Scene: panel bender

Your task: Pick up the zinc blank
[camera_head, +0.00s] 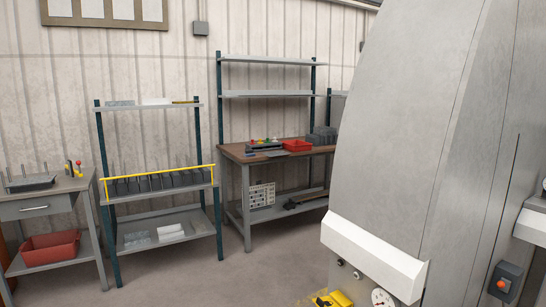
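I cannot single out the zinc blank with certainty. Flat grey mottled sheets (137,239) lie on the bottom shelf of the blue-post rack, beside a paler stack (171,232). Another thin grey sheet (121,103) lies on that rack's top shelf, with a white piece (157,101) to its right. They are too small here to tell their material. Neither of my grippers shows in the head view, so what they hold is hidden.
A large grey machine housing (410,150) fills the right side. The rack (113,215) has a yellow bar across its middle shelf. A workbench (236,155) with a red bin (297,145) stands behind; a side table (40,204) is at left. Floor (225,275) between is clear.

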